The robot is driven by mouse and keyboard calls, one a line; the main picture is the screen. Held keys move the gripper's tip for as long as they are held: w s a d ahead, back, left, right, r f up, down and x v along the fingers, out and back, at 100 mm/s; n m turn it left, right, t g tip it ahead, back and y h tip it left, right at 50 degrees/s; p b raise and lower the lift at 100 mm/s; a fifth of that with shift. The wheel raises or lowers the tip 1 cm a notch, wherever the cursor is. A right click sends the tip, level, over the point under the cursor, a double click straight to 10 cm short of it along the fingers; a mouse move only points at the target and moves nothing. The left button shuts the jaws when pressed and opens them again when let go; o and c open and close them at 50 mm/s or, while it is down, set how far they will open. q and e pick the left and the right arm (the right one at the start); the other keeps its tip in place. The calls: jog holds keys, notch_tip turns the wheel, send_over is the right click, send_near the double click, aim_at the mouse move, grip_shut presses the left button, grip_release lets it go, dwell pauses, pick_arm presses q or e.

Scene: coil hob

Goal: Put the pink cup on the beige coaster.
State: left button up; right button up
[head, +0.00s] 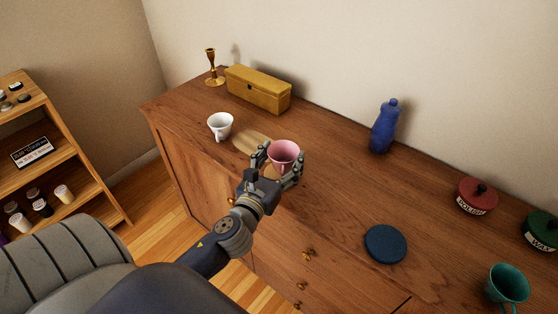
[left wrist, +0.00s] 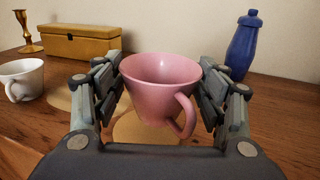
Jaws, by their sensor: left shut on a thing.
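The pink cup (head: 284,153) is upright between the fingers of my left gripper (head: 278,170), which is shut on it. In the left wrist view the cup (left wrist: 160,85) sits between the two fingers, its handle toward the lower right. The beige coaster (head: 246,141) lies on the wooden top just left of the cup, partly hidden by the gripper. In the left wrist view a beige patch (left wrist: 62,99) shows left of the fingers and another pale area shows below the cup. I cannot tell the cup's height above the surface. My right gripper is not in view.
A white cup (head: 220,125) stands left of the coaster. A yellow box (head: 258,90) and brass candlestick (head: 211,68) are behind. A blue bottle (head: 385,128), dark blue disc (head: 385,244), red pot (head: 477,196), green pot (head: 541,232) and teal cup (head: 507,286) stand to the right.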

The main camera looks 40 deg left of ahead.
aim_at(279, 164)
pick_arm(q)
jog(key=shift+w+a, duration=0.6)
jog(key=shift+a, duration=0.15)
notch_tip(279, 164, down, 4)
jog(key=shift+r+b, duration=0.1)
jog(key=shift+b, duration=0.6)
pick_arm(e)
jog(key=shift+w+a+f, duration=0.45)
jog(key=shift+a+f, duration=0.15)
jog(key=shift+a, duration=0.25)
pick_arm(q)
jog(key=o, duration=1.1)
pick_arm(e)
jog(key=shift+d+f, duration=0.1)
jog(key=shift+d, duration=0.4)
